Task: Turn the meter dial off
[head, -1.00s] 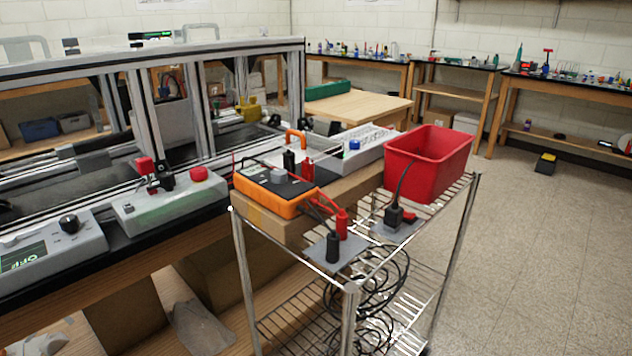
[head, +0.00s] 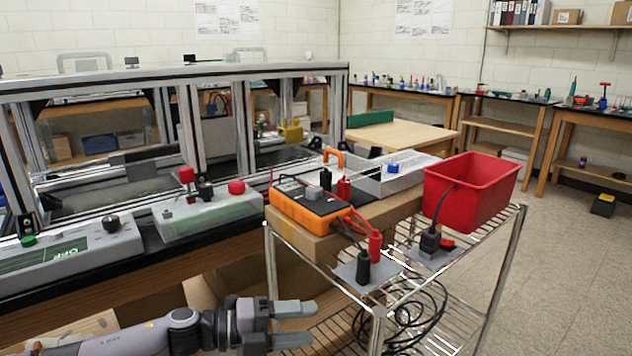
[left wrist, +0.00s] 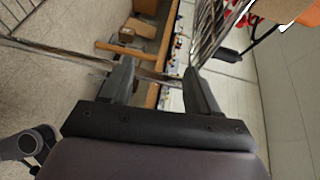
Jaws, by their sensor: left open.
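The orange meter (head: 312,206) lies on a cardboard box on top of the wire cart. Its grey dial (head: 313,194) sits on the dark face; the dial's exact setting is too small to read. Black and red plugs stand at the meter's far end, and leads run from its near side. My left gripper (head: 305,324) is open and empty, low in front of the cart, below and apart from the meter. In the left wrist view my open fingers (left wrist: 158,72) have nothing held between them. My right gripper is not in view.
The wire cart (head: 378,316) has metal posts and coiled black cables below. A red bin (head: 470,192) stands at its right. Black and red plugs (head: 368,262) rise from a grey plate at the cart's front edge. A control box (head: 205,215) and extrusion frame stand left.

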